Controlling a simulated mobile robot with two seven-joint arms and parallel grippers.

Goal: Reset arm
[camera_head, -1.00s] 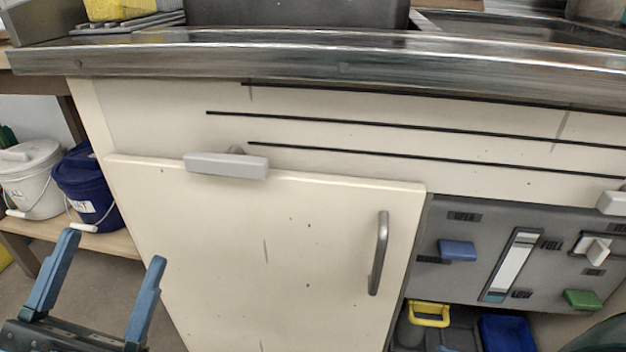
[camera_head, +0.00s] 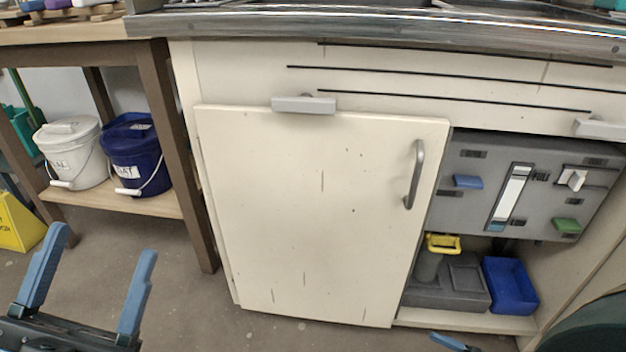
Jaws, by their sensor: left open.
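My left gripper (camera_head: 88,285) is at the lower left, its two blue fingers spread wide with nothing between them. It is over the floor, in front of and apart from the cream cabinet door (camera_head: 310,215). At the bottom edge, right of the middle, a small blue tip (camera_head: 452,342) shows. It looks like a finger of my right gripper, and the rest is cut off.
A white bucket (camera_head: 75,150) and a dark blue bucket (camera_head: 135,160) stand on a low wooden shelf (camera_head: 120,203) at left. A yellow floor sign (camera_head: 18,225) stands beside it. Under the grey panel (camera_head: 475,210) sits a blue bin (camera_head: 510,287). Floor before the door is clear.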

